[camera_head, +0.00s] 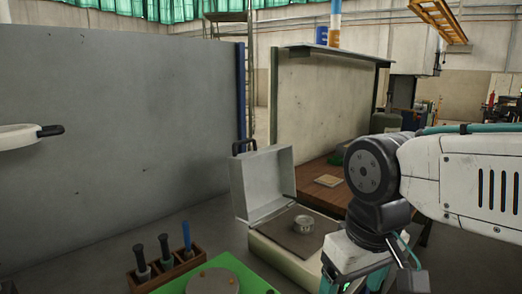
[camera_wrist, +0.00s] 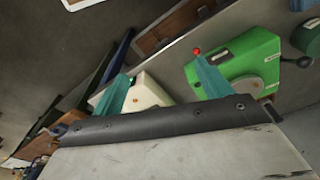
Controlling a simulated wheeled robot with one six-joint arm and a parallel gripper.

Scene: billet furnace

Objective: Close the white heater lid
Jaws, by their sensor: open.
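The white heater (camera_head: 285,252) is a pale box low in front of me in the head view. Its lid (camera_head: 262,187) stands open, tilted up at the left side, with a black handle (camera_head: 245,146) on its top edge. A dark plate with a small round metal piece (camera_head: 303,224) lies in the open box. My gripper (camera_head: 355,283) is beside the box's right side in the head view, its tips cut off by the lower edge. In the wrist view my gripper (camera_wrist: 162,68) has its two teal fingers wide apart with nothing between them. I cannot make out the lid there.
A wooden rack (camera_head: 165,272) with several handled tools and a green unit (camera_head: 215,275) stand left of the heater. A wooden bench (camera_head: 325,195) is behind it. A grey partition (camera_head: 120,130) fills the left. The wrist view shows a green device (camera_wrist: 235,60) with a red knob.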

